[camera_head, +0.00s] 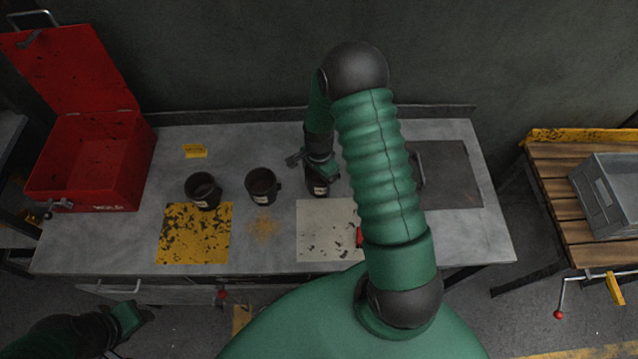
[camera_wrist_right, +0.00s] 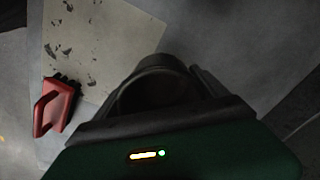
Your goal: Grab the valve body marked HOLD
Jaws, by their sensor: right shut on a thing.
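Three dark, cup-like valve bodies with small pale labels stand on the grey bench: one at the left (camera_head: 203,190), one in the middle (camera_head: 262,186), and one at the right (camera_head: 318,189). The label lettering is too small to read. My right gripper (camera_head: 316,170) is shut on the right valve body, partly covering it. In the right wrist view this valve body's dark round rim (camera_wrist_right: 155,92) sits between the fingers. My left gripper (camera_head: 132,318) is low at the left, in front of the bench and away from the valve bodies; its finger opening is unclear.
An open red box (camera_head: 95,165) with white lettering stands at the bench's left. A worn yellow mat (camera_head: 194,235) and a pale mat (camera_head: 322,232) lie at the front. A red-handled item (camera_wrist_right: 55,107) lies by the pale mat. A grey crate (camera_head: 610,190) sits on a wooden table at right.

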